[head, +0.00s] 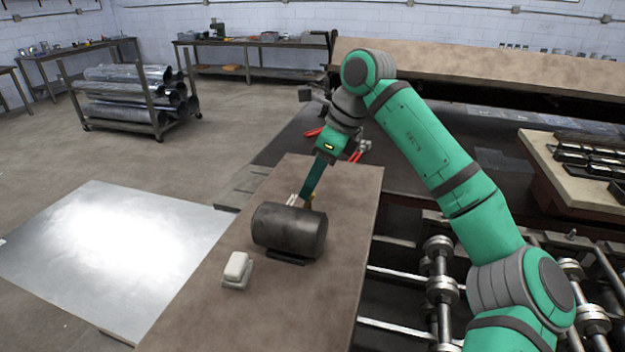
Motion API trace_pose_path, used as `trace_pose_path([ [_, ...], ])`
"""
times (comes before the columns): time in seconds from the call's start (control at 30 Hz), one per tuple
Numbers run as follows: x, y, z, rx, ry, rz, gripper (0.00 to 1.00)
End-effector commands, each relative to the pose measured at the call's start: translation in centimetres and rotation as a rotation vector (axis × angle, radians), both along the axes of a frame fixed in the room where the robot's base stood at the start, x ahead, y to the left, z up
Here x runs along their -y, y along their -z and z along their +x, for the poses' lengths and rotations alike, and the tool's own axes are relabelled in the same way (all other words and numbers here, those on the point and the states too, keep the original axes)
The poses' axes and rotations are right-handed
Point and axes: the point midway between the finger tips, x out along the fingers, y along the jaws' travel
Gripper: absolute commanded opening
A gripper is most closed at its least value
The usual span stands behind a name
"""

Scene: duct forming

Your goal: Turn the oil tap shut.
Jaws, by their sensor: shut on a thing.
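A dark cylindrical oil tank (289,231) lies on its side on a low foot, on the brown bench top. My gripper (304,200) reaches down to the tank's far upper side, with its fingers shut on the oil tap. A small yellowish bit of the tap (312,196) shows beside the fingers. The rest of the tap is hidden behind the tank and the fingers, so I cannot tell how far it is turned.
A small pale block (236,269) sits on the bench top (330,285) in front of the tank. Red-handled tools (358,151) lie behind my gripper. A shiny metal sheet (110,245) lies at left. Machine rollers (441,285) are at right. The bench's near end is clear.

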Motion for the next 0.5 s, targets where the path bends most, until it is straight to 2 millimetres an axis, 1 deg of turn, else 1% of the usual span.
trace_pose_path([
  [0.27,-0.02,-0.03,-0.14,0.001,0.098,-0.001,0.12],
  [0.5,-0.06,-0.03,-0.25,0.002,0.291,-0.002,0.12],
])
